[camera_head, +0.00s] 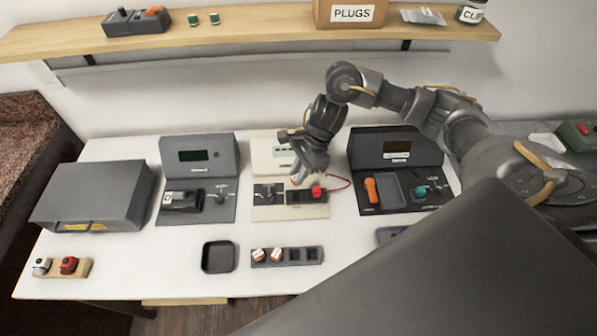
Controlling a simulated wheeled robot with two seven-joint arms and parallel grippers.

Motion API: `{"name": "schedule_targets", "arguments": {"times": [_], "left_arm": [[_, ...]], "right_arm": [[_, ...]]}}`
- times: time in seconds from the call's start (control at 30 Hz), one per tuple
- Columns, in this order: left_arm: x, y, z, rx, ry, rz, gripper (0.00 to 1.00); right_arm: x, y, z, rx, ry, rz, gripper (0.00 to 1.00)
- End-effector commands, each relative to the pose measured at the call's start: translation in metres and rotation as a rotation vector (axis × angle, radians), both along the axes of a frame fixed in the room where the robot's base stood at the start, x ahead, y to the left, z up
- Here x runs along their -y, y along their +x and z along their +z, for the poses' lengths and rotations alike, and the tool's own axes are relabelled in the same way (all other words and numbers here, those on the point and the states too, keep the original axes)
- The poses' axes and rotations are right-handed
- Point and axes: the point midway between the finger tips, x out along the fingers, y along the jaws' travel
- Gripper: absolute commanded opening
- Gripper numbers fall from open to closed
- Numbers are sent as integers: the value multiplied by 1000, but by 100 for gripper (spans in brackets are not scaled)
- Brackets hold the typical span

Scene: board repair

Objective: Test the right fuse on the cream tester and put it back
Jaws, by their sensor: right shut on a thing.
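The cream tester (262,158) stands at the back middle of the white table. It has a dark lever unit (268,192) on its left and a dark block with a red part (316,191) on its right. My right gripper (297,178) reaches down over the tester's base, close to the left of the red part. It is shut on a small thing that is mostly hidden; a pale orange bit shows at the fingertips. Two white and red blocks (268,255) sit in the left slots of a dark rack (287,264); its right slots look empty. My left gripper is not in view.
A grey tester (195,147) stands left of the cream one, a black tester (397,140) right of it. A dark box (94,190) is farther left. A shallow tray (219,268) lies left of the rack. A shelf (260,39) runs above.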

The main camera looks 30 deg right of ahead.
Motion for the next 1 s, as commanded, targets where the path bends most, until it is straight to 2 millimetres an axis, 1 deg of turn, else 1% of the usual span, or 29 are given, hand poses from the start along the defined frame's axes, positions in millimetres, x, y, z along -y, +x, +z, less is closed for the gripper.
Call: {"name": "schedule_targets", "arguments": {"times": [0.27,0.47,0.67,0.73,0.87,1.0], "left_arm": [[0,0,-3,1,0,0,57],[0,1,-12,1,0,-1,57],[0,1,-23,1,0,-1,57],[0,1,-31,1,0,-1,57],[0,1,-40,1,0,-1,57],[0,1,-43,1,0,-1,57]], "right_arm": [[0,0,-5,0,-1,1,0],[0,0,-19,1,-1,-1,0],[0,0,-38,0,-1,-1,0],[0,0,-45,2,-1,-1,0],[0,0,-52,2,-1,-1,0],[0,0,-55,2,-1,-1,0]]}}
